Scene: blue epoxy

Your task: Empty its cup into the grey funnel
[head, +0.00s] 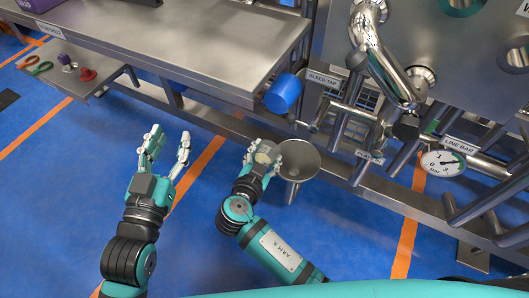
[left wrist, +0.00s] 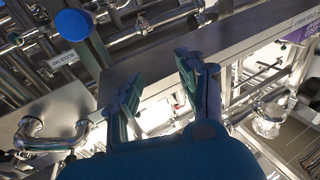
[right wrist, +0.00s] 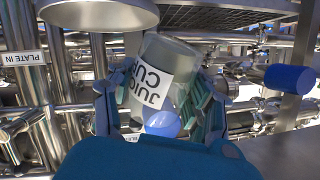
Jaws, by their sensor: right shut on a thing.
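The grey funnel (head: 290,158) stands with its wide mouth up at the middle of the head view; its rim (right wrist: 98,14) shows at the upper left of the right wrist view. My right gripper (head: 265,157) is just left of the funnel, shut on a clear cup (right wrist: 170,72) with a white juice-cup label. A round blue patch (right wrist: 162,123) shows at the cup's near end; I cannot tell if it is content. In the head view the cup is mostly hidden by the fingers, and its tilt is unclear. My left gripper (head: 168,148) is open and empty, further left.
A steel bench (head: 190,45) runs across the upper left. A blue cylinder (head: 283,93) hangs at its right end beside a bleed-tap label (head: 323,77). Steel pipes (head: 375,50) and a pressure gauge (head: 443,163) fill the right. Blue floor (head: 60,185) with orange stripes is clear at left.

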